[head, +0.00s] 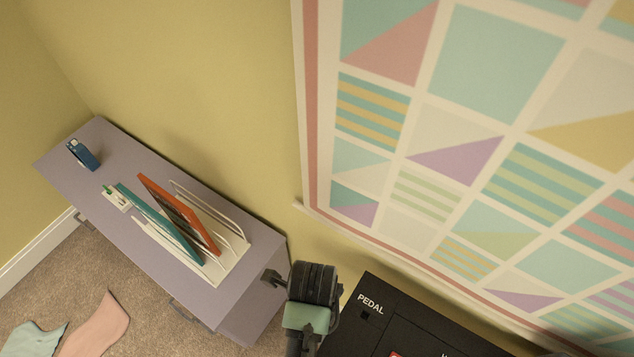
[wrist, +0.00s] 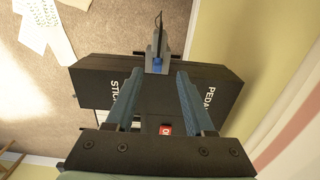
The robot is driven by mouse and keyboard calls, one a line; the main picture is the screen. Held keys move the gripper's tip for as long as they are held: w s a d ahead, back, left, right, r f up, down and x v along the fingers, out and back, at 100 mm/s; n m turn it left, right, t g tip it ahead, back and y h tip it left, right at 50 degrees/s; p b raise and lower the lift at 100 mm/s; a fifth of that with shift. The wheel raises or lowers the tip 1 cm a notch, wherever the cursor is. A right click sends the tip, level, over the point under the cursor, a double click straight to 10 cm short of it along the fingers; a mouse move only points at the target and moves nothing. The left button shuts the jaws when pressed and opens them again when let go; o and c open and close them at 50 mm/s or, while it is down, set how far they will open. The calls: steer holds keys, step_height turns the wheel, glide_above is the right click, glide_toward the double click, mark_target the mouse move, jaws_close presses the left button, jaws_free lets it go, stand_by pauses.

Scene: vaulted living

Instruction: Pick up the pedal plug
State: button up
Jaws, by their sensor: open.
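A black box (wrist: 92,88) lies below my gripper in the wrist view, with white lettering starting "STIC" on its left part and "PEDAL" on its right. The head view shows its corner (head: 364,293) with the word PEDAL and a small dark square socket. A grey plug-like piece with a blue part (wrist: 157,62) and a thin dark cable sits at the box's far edge. I cannot read any label on it. My gripper (wrist: 160,72) is open, its two blue-grey fingers on either side of the line to this piece. Nothing is held. The fingers are hidden in the head view.
A red label (wrist: 165,130) shows on the box between my fingers. White papers (wrist: 55,25) lie on the carpet. A grey-purple cabinet (head: 130,190) with a file rack (head: 235,262) and blue bottle-like object (head: 83,155) stands left. A wall with a patterned hanging (head: 490,60) is close on the right.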

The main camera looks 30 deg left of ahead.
steer(key=f, duration=0.3)
steer(key=d+f, duration=0.1)
steer(key=shift+s+f+p, duration=0.2)
steer(key=shift+s+p, duration=0.05)
steer(key=shift+p, duration=0.05)
steer(key=shift+f, duration=0.45)
jaws_close()
